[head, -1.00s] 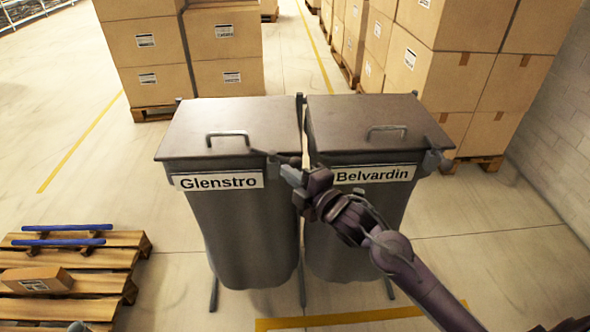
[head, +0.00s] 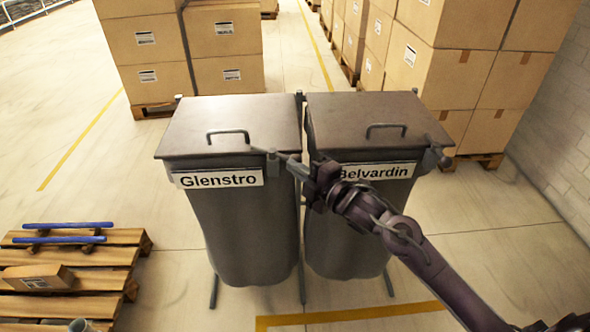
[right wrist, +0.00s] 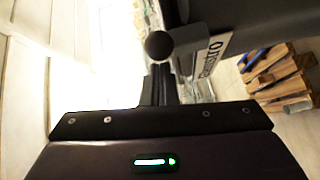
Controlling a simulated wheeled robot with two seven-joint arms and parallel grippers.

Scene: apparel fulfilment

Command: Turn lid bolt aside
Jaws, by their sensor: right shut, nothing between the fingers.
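The left bin (head: 245,225), labelled Glenstro, has its flat dark lid (head: 230,125) down. A metal lid bolt (head: 274,162) sits at the front right corner of that lid. In the right wrist view the bolt's round knob (right wrist: 159,45) stands close in front of the fingers. My right gripper (head: 297,169) is shut and empty, its fingers pointing left beside the bolt. It also shows in the right wrist view (right wrist: 158,88). Whether the fingers touch the bolt, I cannot tell. My left gripper is not clearly in view.
The right bin (head: 345,235), labelled Belvardin, stands close beside the left one, with its own bolt (head: 435,158) at its front right corner. A wooden pallet (head: 75,270) lies at front left. Stacked cartons (head: 475,80) stand behind. Floor in front of the bins is clear.

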